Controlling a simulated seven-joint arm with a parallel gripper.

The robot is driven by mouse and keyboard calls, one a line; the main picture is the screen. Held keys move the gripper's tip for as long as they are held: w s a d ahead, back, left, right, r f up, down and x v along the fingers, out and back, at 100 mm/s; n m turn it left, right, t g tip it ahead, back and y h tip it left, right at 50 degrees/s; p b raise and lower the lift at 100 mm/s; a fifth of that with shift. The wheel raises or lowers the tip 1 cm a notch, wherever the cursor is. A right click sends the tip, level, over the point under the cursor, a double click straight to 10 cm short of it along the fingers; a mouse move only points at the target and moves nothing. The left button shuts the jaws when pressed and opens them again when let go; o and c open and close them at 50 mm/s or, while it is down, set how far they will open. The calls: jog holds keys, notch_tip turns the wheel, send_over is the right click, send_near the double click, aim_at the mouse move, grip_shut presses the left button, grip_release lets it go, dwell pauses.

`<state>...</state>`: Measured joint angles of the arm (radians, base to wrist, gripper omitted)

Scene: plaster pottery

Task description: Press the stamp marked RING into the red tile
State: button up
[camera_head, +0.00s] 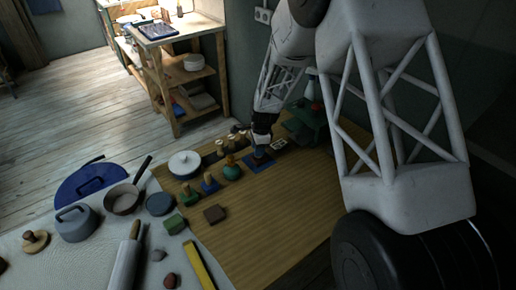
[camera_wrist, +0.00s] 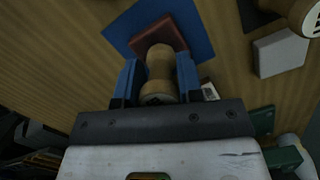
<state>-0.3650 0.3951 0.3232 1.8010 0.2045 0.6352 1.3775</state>
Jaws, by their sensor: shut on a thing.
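My gripper (camera_head: 262,138) is over the far part of the wooden table mat. In the wrist view its two blue fingers (camera_wrist: 158,82) are shut on a stamp's wooden handle (camera_wrist: 159,72). The handle points down at a reddish-brown square tile (camera_wrist: 168,30) lying on a blue mat (camera_wrist: 196,38). The blue mat also shows in the head view (camera_head: 270,158), partly behind the gripper. The stamp's lower face and any marking on it are hidden. I cannot tell whether it touches the tile.
Several stamps, including a teal one (camera_head: 232,172) and a blue one (camera_head: 210,184), stand left of the mat. A pale tile (camera_wrist: 281,53) lies right in the wrist view.

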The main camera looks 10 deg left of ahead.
jog(key=shift+s+f, duration=0.1)
jog(key=shift+f, duration=0.5)
dwell(1.8)
jog(key=shift+r, duration=0.15)
jog(key=shift+r, duration=3.45)
